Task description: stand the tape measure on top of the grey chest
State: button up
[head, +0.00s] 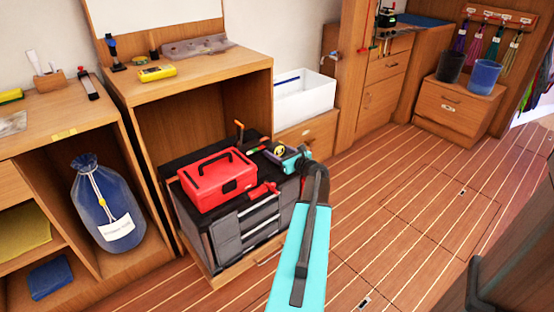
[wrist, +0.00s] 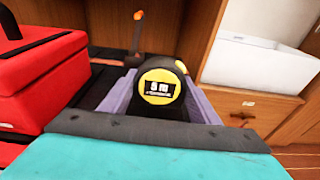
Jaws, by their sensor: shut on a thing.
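The tape measure (wrist: 160,87) is black with a yellow round label and sits upright between the fingers of my gripper (wrist: 158,98) in the wrist view. In the head view the tape measure (head: 279,150) shows small at the tip of my gripper (head: 285,153), over the back right part of the chest top. The grey chest (head: 225,238) has grey drawers and a black top. My gripper is shut on the tape measure. I cannot tell whether its underside touches the chest top, as my gripper hides it.
A red toolbox (head: 207,187) fills the left of the chest top. A red tool (head: 264,190) lies at its front edge, and an orange-handled tool (head: 239,130) stands at the back. A white bin (head: 305,100) stands behind on the right. The floor at right is clear.

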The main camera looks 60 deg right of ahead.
jog(key=shift+f+b, duration=0.5)
jog(key=shift+f, duration=1.25)
jog(key=shift+f, duration=0.3)
jog(key=o, duration=1.3)
jog(key=shift+c, duration=0.2)
jog(key=shift+s+r, duration=0.1)
jog(key=shift+r, duration=0.3)
jog(key=p+v, duration=0.1)
jog(key=v, duration=1.1)
jog(key=shift+p, duration=0.3)
